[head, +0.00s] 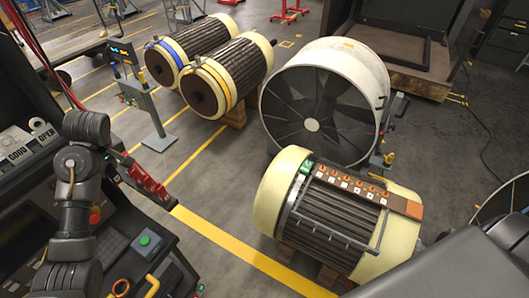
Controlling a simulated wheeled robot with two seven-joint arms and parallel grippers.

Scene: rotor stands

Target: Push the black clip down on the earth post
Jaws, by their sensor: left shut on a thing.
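My left gripper (115,168) is at the left, at the end of my dark arm, beside the console edge. It is small and dark in this view. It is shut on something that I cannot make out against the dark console. I cannot pick out the black clip for certain. A cream-ended rotor (335,222) lies on a low stand at the lower right. A brown terminal strip (398,201) with several orange-topped posts runs along its top. A green block (308,167), possibly the earth post, is at the strip's left end, well apart from my left gripper. My right gripper does not show.
A red row of parts (148,182) lies along the edge of the dark console. A large fan (325,105) stands behind the rotor. Two more rotors (225,78) lie further back, near a grey post with a panel (143,105). Floor with yellow lines is clear between console and rotor.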

